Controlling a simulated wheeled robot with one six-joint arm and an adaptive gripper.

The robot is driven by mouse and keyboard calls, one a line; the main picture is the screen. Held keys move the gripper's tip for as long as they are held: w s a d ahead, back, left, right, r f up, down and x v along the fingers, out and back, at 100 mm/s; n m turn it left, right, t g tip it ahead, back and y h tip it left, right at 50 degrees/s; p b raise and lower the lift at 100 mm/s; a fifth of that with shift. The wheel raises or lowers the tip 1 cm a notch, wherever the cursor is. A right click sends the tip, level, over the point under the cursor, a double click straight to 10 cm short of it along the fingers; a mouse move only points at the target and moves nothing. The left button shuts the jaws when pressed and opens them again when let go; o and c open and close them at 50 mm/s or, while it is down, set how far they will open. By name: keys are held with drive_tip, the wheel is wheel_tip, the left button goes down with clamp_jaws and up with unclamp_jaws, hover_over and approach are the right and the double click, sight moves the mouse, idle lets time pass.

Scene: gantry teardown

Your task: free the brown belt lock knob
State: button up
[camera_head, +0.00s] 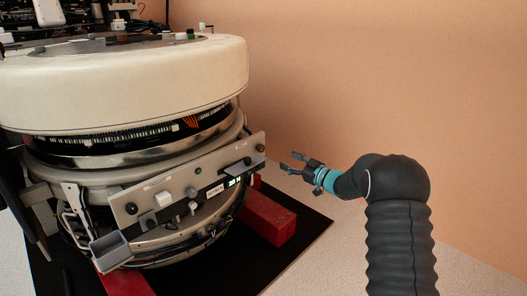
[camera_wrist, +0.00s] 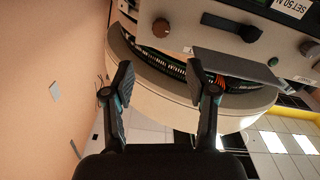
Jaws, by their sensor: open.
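The brown knob (camera_head: 260,148) sits at the right end of the pale control panel (camera_head: 154,188) on the round machine. In the wrist view the brown knob (camera_wrist: 161,28) is near the top, beyond the fingertips and roughly centred between them. My gripper (camera_head: 292,163) is open and empty, to the right of the panel's end and apart from it. Both fingers of my gripper (camera_wrist: 160,84) show spread apart in the wrist view. Nothing hides the knob in the wrist view.
A black lever (camera_wrist: 232,26) sits beside the knob. A grey ledge (camera_wrist: 240,69) juts from the panel near the right finger. A white drum cover (camera_head: 125,80) overhangs above. A red block (camera_head: 269,218) stands below on a black mat (camera_head: 305,236). The wall side is clear.

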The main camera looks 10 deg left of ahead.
sight(263, 149)
drive_tip(key=x, duration=1.3)
drive_tip(key=shift+w+a+p, duration=0.2)
drive_tip(key=shift+a+p, duration=0.1)
drive_tip(key=shift+c, duration=0.2)
clamp_jaws()
